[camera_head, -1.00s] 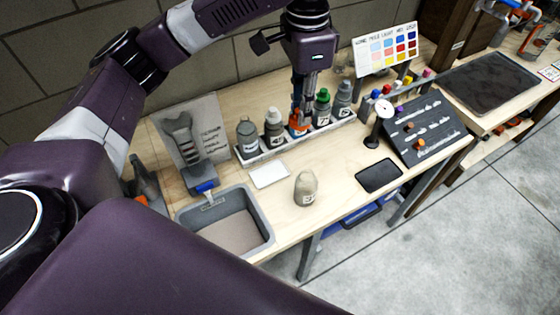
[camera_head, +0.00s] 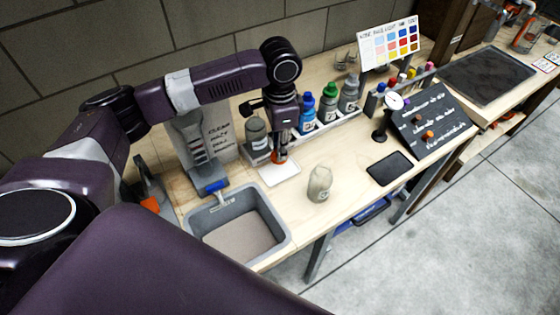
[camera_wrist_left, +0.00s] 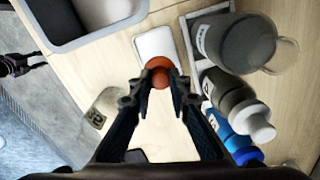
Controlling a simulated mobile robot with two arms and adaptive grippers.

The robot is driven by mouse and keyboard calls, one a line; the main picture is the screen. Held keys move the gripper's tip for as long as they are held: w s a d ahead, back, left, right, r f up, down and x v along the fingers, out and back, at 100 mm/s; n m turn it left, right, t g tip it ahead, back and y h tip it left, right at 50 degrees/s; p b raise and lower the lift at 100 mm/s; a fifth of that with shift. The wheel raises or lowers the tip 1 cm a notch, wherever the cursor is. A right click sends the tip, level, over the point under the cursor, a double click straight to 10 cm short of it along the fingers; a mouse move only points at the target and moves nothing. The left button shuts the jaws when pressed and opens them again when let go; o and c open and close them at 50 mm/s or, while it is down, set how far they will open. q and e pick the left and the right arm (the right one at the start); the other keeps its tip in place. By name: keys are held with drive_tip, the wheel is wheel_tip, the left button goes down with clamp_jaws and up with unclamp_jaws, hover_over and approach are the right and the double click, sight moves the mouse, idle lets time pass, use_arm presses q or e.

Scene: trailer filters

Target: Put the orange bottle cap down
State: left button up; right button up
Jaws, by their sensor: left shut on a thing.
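My left gripper (camera_head: 279,158) is shut on the orange bottle cap (camera_wrist_left: 159,74). The cap also shows at its fingertips in the head view (camera_head: 279,157). I cannot tell whether the cap touches the pad. A capless translucent bottle (camera_head: 320,183) stands on the bench, right of the pad. A dark shape at the left wrist view's left edge may be my right gripper (camera_wrist_left: 36,63); its fingers are too small to read.
A grey bin (camera_head: 285,232) is at the bench's front left. A rack with several bottles, including a blue one (camera_head: 307,114) and a green-capped one (camera_head: 328,104), lies behind the pad. A black pad (camera_head: 390,169) lies to the right. Bare bench surrounds the capless bottle.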

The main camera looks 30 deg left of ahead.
sight(280, 171)
use_arm(q)
drive_tip(key=shift+f, duration=0.7)
wheel_tip(280, 171, down, 4)
drive_tip(key=shift+f, duration=0.55)
drive_tip(key=o, duration=0.7)
drive_tip(key=shift+f, duration=0.15)
use_arm(e)
drive_tip(key=shift+s+a+r, duration=0.2)
drive_tip(key=shift+s+a, duration=0.15)
drive_tip(key=shift+s, duration=0.05)
use_arm(q)
drive_tip(key=shift+o, duration=0.2)
wheel_tip(280, 171, up, 12)
drive_tip(key=shift+r+b, duration=0.2)
drive_tip(key=shift+b, duration=0.2)
use_arm(e)
drive_tip(key=shift+a+f, duration=0.3)
drive_tip(key=shift+f, duration=0.35)
use_arm(q)
drive_tip(key=shift+s+d+f, duration=0.1)
use_arm(e)
drive_tip(key=shift+d, duration=0.2)
